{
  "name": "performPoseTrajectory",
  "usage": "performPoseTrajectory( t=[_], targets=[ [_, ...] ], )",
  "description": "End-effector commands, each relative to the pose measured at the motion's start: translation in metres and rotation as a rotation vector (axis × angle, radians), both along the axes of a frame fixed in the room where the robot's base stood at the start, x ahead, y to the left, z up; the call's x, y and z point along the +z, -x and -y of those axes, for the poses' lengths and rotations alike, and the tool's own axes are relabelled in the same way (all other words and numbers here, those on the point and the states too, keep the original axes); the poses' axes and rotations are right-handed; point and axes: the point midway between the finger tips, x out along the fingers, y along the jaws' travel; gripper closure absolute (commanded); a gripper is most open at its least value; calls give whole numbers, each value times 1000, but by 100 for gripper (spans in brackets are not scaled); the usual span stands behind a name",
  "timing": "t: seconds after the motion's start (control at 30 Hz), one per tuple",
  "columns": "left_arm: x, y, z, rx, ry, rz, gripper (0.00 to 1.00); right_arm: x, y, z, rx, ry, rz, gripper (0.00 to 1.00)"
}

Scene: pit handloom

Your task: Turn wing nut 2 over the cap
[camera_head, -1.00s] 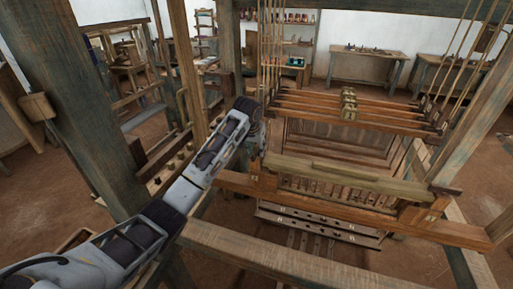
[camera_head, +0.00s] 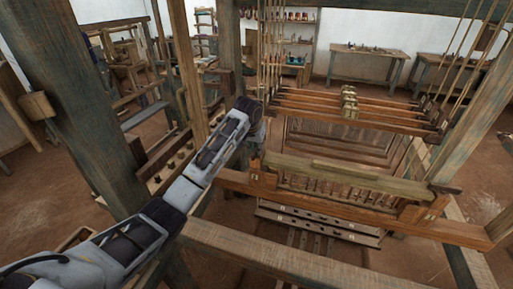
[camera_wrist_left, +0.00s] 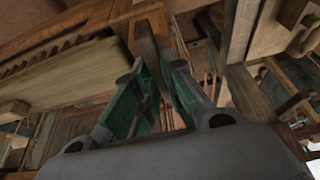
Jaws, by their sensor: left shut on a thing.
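My left gripper (camera_wrist_left: 168,88) has its two green-lined fingers close together around a narrow brown wooden piece (camera_wrist_left: 146,42). I take this piece for wing nut 2; no mark on it can be read. In the head view the left gripper (camera_head: 250,140) is mostly hidden behind my wrist, at the left end of the loom's batten. The cap is probably the pale wooden bar (camera_head: 350,179) along the batten's top. A pale bar (camera_wrist_left: 65,82) also shows at the left of the wrist view. My right gripper is out of view.
A thick loom post (camera_head: 85,110) stands left of my arm, and a thinner upright (camera_head: 187,70) stands behind it. A front beam (camera_head: 290,258) crosses below. Brown harness bars (camera_head: 350,112) hang on cords behind the batten. Wooden members crowd the gripper.

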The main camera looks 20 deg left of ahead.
Motion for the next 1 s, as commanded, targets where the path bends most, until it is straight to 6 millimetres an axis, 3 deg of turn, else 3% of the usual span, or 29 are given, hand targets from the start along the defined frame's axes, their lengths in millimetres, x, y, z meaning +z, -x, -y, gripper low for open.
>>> performPoseTrajectory(
  t=[0.37,1.0],
  targets=[
    [1,0,-1,-119,1,1,100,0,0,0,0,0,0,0],
    [1,-2,-4,-567,0,2,100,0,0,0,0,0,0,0]
  ],
)
